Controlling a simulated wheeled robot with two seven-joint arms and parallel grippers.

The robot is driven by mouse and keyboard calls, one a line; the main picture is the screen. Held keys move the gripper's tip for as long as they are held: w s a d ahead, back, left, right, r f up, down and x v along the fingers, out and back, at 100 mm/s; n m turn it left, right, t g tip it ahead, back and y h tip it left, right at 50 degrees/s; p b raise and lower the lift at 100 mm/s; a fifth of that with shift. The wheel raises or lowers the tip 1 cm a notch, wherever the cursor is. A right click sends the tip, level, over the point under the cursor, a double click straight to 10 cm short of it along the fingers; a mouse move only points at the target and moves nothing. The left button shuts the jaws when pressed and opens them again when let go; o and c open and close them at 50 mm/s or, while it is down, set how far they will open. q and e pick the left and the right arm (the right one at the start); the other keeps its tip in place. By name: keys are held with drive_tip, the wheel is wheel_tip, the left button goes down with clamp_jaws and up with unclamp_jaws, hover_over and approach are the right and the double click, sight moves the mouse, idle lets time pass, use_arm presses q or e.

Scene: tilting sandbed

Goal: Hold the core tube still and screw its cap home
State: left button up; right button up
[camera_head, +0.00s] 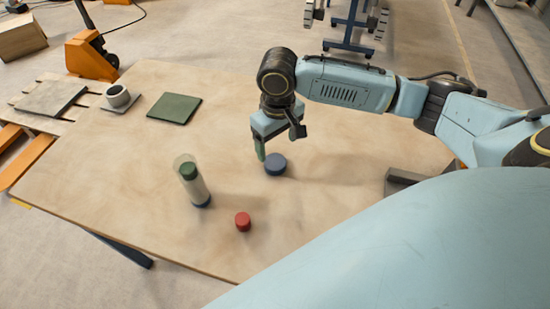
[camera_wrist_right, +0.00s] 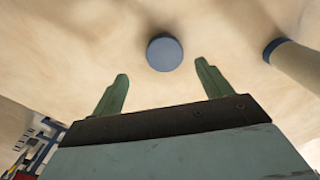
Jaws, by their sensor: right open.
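The core tube (camera_head: 198,188) stands upright on the table, clear-walled with a green part near its top and a blue base. It also shows at the right edge of the right wrist view (camera_wrist_right: 300,66). A blue round cap (camera_head: 275,164) lies flat right of the tube; in the right wrist view the cap (camera_wrist_right: 165,53) sits beyond the fingertips. A smaller red cap (camera_head: 243,221) lies nearer me. I cannot tell which cap belongs to the tube. My right gripper (camera_head: 262,150) is open and empty, pointing down beside the blue cap. My left gripper is out of view.
A dark green mat (camera_head: 175,108) and a grey cup (camera_head: 118,96) on a small grey plate lie at the table's far left. A grey block (camera_head: 402,180) is at the right, under my right arm. The table's (camera_head: 120,170) left and front are clear.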

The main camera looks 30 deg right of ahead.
drive_tip(key=shift+f, duration=0.25)
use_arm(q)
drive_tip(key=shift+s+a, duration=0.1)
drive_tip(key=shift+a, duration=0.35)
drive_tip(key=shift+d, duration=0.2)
